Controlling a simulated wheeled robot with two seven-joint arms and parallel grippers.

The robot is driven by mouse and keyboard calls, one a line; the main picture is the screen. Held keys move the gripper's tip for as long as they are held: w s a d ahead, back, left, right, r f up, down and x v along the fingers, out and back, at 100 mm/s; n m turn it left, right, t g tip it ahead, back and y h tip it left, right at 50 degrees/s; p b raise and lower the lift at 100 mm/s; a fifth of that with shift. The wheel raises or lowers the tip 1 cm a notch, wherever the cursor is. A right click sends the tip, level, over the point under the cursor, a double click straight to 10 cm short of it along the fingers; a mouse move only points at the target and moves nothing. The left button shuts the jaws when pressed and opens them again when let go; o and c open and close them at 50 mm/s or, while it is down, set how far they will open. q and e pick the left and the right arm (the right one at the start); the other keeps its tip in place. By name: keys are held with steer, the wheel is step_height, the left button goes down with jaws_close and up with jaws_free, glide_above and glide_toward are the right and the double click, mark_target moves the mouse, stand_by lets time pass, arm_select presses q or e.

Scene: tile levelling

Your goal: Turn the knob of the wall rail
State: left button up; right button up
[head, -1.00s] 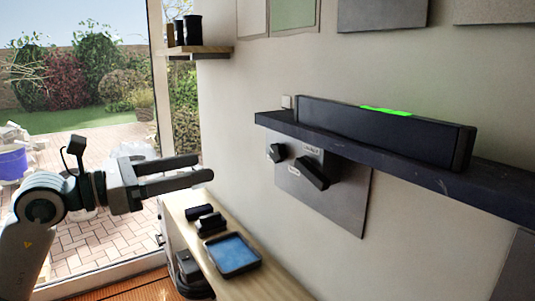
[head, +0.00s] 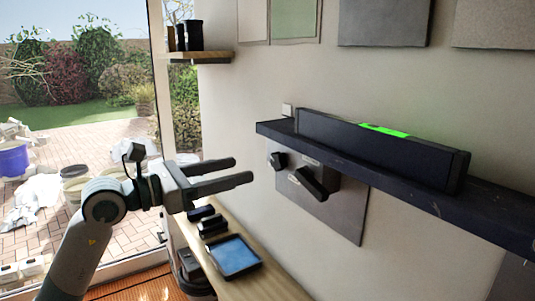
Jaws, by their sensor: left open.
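The wall rail (head: 400,172) is a dark shelf-like bar running along the wall to the right. A long dark box (head: 380,147) with a bright green strip (head: 385,130) on top rests on it. Below the rail, a grey plate (head: 342,208) on the wall carries a small dark knob (head: 277,160) at left and a larger elongated dark knob (head: 312,184) beside it. My left gripper (head: 244,171) is open and empty, its two fingers pointing right toward the small knob, with a gap between. My right gripper is not in view.
A wooden bench (head: 255,284) below holds a blue tray (head: 235,255) and several dark blocks (head: 209,222). A small wooden shelf (head: 200,56) with dark canisters is at the upper left. Sample panels hang above the rail.

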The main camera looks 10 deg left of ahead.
mark_target(275, 160)
arm_select(q)
steer(key=p+x, duration=0.3)
steer(key=x, duration=0.5)
steer(key=shift+w+d+r, duration=0.1)
steer(key=shift+w+d+p, duration=0.35)
steer(key=shift+w, duration=0.05)
steer(key=c, duration=1.1)
steer(key=shift+o, duration=0.2)
